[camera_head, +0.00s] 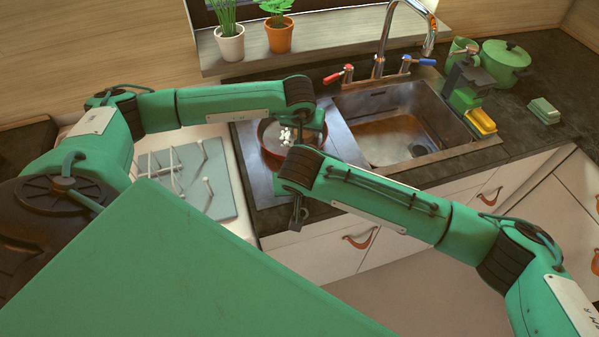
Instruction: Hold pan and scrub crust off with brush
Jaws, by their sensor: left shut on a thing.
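A reddish-brown pan (269,147) sits on the steel drainboard left of the sink basin. Small white bits of crust (286,135) lie in a patch inside it. My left gripper (312,135) points down at the pan's right side and is shut on the pan; its fingertips and the exact grip are mostly hidden behind my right wrist. My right gripper (297,222) hangs low in front of the counter edge, nearer than the pan. Its fingers are small and dark, and I cannot tell whether they are open or hold anything. I cannot make out a brush.
The empty sink basin (400,128) lies right of the pan, under a chrome tap (380,65). A grey rack with pegs (198,178) stands at left. A green pot (505,62), a yellow sponge (481,122) and a green block (544,111) are at right.

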